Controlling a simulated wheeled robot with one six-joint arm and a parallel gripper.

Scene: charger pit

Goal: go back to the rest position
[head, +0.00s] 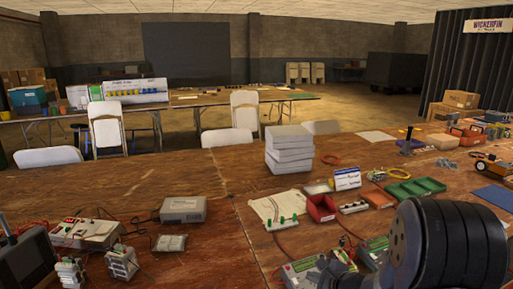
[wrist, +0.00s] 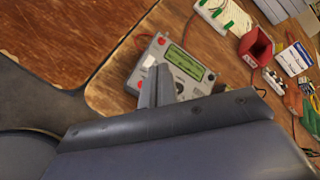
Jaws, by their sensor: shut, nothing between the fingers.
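My gripper (wrist: 157,75) shows in the wrist view with its narrow grey fingers together and nothing between them. Behind the fingers lies a grey charger (wrist: 185,72) with a lit green display, on the brown wooden table; the fingers hide part of it. I cannot tell how far the fingertips are from it. In the head view my dark arm fills the lower right and hides part of the table. Chargers with green displays (head: 304,271) stand beside it at the bottom edge.
A red bin (head: 321,208), a white card (head: 347,179) and a green tray (head: 414,188) stand past the chargers. A stack of grey boxes (head: 289,150) stands at the far table edge. A grey power box (head: 183,209) is left.

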